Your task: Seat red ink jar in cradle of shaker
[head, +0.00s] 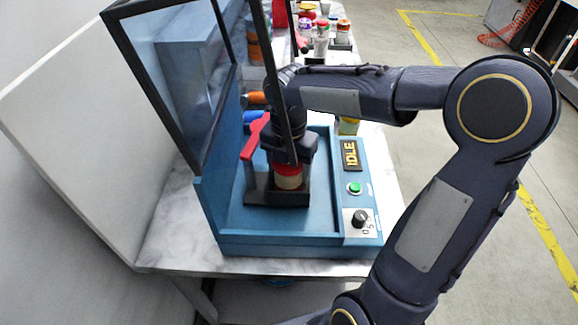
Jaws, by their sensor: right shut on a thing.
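The shaker (280,245) is a blue machine with a dark-framed clear guard on the marble-look table. The jar (288,182), with a red upper part and a cream band, stands upright at the black cradle (262,196) inside the shaker. My right gripper (288,160) points down from above and is shut on the jar's top. The gripper hides the upper part of the jar, and I cannot tell whether its base rests fully in the cradle. A red clamp lever (255,138) stands raised just left of the jar. My left gripper is not in view.
The control panel has an IDLE display (350,154), a green button (355,188) and a black knob (359,217). A dark guard post stands close to my right gripper. Several jars (322,35) stand at the back of the table. The front of the shaker tray is clear.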

